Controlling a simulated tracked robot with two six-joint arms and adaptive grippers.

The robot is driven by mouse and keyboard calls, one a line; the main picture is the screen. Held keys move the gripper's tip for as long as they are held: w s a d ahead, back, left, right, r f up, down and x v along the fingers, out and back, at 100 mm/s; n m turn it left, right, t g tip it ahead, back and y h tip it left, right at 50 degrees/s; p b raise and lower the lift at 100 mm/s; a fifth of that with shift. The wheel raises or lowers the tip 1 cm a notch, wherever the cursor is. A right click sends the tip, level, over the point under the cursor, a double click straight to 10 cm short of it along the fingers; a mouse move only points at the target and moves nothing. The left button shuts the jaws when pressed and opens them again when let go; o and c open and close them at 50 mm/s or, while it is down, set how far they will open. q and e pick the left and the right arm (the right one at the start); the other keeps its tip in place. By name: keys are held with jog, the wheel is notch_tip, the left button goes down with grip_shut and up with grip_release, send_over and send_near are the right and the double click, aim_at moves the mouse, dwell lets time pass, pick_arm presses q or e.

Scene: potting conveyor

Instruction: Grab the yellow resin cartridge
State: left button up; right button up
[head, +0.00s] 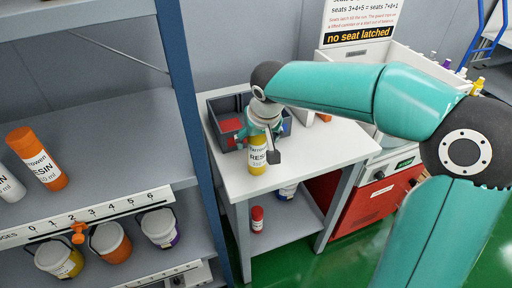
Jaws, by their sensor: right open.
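The yellow resin cartridge (257,163) stands upright on the white table (330,157), with a white label band around its upper part. My right gripper (264,142) comes down over its top from above. The jaws are open around the cartridge's upper part, one finger showing in front at its right. Whether the fingers touch it cannot be told. The gripper hides the cartridge's top. My left gripper is not in view.
A grey bin (226,124) with red contents stands just behind the cartridge. A blue shelf post (187,110) rises left of the table. The shelf holds an orange cartridge (37,158) and several buckets below. A red cabinet (362,207) stands right.

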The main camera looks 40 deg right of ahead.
jog(key=shift+x, duration=1.05)
jog(key=c, duration=1.5)
